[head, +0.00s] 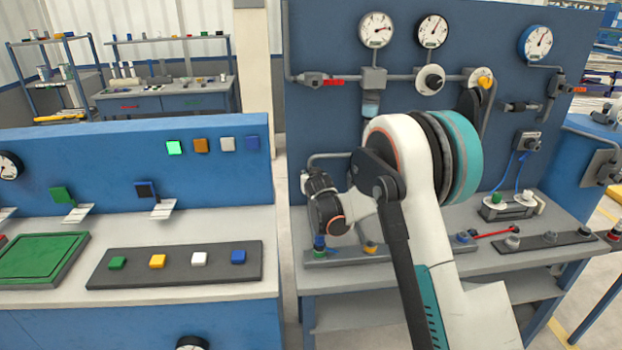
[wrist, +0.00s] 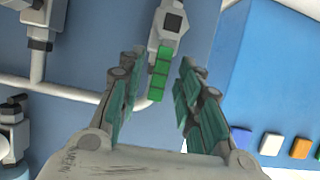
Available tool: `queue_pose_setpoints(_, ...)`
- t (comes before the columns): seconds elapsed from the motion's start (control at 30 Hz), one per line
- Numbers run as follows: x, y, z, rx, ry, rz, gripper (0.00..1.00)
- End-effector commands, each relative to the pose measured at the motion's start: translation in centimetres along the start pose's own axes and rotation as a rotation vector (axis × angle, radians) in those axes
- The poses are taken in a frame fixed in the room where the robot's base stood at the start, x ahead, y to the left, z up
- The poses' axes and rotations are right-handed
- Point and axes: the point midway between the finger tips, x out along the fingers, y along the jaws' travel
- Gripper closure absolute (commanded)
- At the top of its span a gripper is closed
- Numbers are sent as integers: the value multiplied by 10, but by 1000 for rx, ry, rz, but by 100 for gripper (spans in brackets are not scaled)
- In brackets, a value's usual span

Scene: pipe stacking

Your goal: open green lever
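The green lever (wrist: 160,75) shows in the wrist view as a short segmented bar attached to a light grey valve body (wrist: 170,25) with a dark square face. My gripper (wrist: 157,66) is open, its two teal-padded fingers on either side of the lever. The lever lies between the fingertips, closer to the left finger in the picture. I see no clear contact. In the head view my arm hides the green lever, and my gripper's fingers are hidden too.
Grey pipes (wrist: 60,92) run along the blue panel near the lever. A red lever (head: 333,82) sits on the panel's upper pipe. A bench with colored buttons (head: 198,258) stands at left. Gauges (head: 376,30) hang at the top.

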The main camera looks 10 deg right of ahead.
Motion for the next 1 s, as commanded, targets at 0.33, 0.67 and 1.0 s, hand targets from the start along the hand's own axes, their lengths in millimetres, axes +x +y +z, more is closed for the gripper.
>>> queue_pose_setpoints(0.33, -66, 0, 0, -1, -1, 0, 68)
queue_pose_setpoints(0.67, -103, -1, 1, -2, -1, 0, 68)
queue_pose_setpoints(1.0, -107, 0, 1, -1, -1, 0, 68)
